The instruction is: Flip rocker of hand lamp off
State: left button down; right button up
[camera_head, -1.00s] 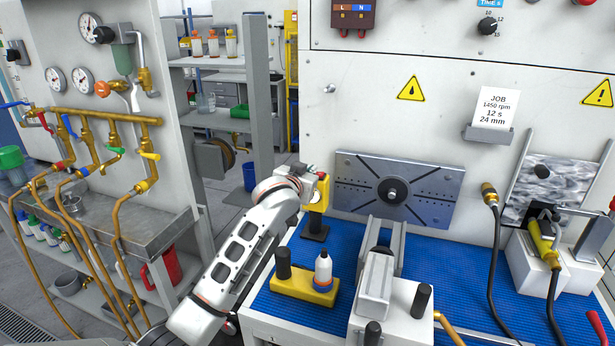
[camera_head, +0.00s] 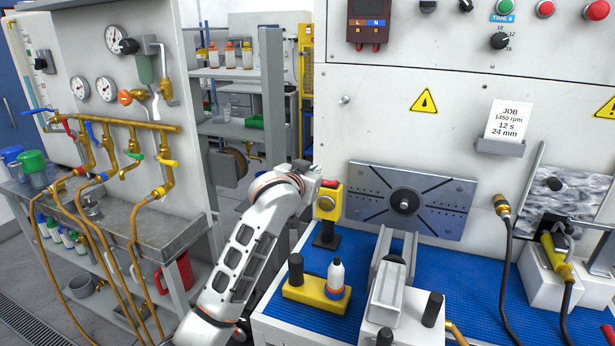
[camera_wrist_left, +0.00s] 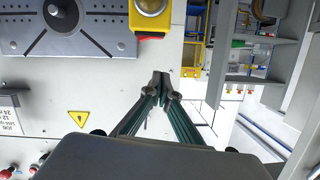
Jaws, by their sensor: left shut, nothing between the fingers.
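A yellow lamp-like unit (camera_head: 329,201) with a round lens stands upright on a black stand on the blue mat; I take it for the hand lamp. It also shows at the top of the left wrist view (camera_wrist_left: 152,14), cut off by the edge, with a red strip on its side nearest the fingers. Whether this strip is the rocker, and its position, I cannot tell. My left gripper (camera_head: 326,182) is at the lamp's upper end in the head view, partly hidden by my arm. In the wrist view its fingertips (camera_wrist_left: 165,82) are shut, empty and apart from the lamp.
A slotted metal plate (camera_head: 440,210) is on the panel right of the lamp. A yellow block (camera_head: 310,293) with a black knob and a white bottle (camera_head: 335,275) stands in front. A grey vise-like fixture (camera_head: 388,290) is beside it. Bare blue mat (camera_head: 465,275) lies to the right.

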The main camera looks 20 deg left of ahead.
pick_arm(q)
jog(key=shift+v, duration=2.55)
jog(key=shift+a+r, duration=0.1)
jog(key=shift+a, duration=0.05)
